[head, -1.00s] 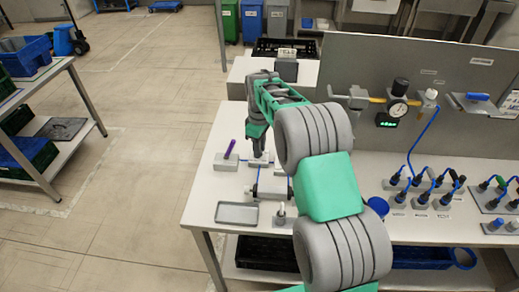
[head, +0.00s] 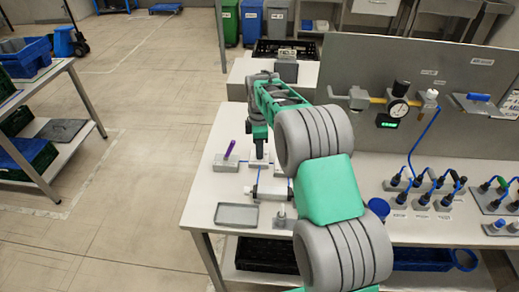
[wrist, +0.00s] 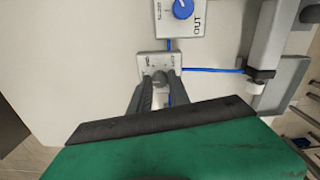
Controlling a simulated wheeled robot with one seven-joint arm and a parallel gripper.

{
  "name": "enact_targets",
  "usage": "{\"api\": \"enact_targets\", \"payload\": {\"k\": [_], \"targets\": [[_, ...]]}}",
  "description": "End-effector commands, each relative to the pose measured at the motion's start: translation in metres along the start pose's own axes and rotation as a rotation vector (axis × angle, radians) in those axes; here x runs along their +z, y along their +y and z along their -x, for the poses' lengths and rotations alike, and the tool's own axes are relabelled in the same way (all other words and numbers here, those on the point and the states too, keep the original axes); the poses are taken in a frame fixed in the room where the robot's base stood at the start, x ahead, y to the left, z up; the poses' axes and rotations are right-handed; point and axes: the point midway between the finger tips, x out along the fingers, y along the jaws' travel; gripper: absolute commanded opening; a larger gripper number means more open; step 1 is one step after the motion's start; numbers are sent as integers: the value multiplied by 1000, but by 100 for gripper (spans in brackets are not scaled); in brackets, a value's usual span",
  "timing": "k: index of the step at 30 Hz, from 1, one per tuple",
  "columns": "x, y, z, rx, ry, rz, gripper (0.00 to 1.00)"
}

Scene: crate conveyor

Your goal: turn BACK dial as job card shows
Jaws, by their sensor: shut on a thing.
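My gripper (wrist: 160,88) points down at a small pale block (wrist: 147,60) on the bench, its fingers shut on the block's dark grey dial (wrist: 160,75). The block's label is too small to read, so I cannot tell from it whether this is the BACK dial. In the head view my gripper (head: 259,153) stands over the same block (head: 252,164), and its fingers hide the dial. A second block with a blue dial (wrist: 183,8), marked OUT, is beyond it in the wrist view. I cannot make out the job card's content.
A block with a purple lever (head: 229,152) stands left of my gripper. A grey cylinder unit (head: 268,190) and a shallow grey tray (head: 237,214) are nearer the front edge. A gauge (head: 398,109) is on the back panel. Several plugs with blue hoses stand at right.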

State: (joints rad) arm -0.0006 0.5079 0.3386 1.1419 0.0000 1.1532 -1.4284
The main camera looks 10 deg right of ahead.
Motion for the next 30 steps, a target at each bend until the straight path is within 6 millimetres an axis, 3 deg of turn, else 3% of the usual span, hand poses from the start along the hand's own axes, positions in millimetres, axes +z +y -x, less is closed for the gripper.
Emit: {"api": "enact_targets", "payload": {"k": [8, 9, 17, 25, 30], "targets": [[0, 0, 1, 2, 0, 1, 0], [0, 0, 1, 2, 0, 1, 23], [0, 0, 1, 1, 0, 0, 44], [0, 0, 3, 1, 0, -1, 44], [0, 1, 28, 5, 1, -1, 44]]}}
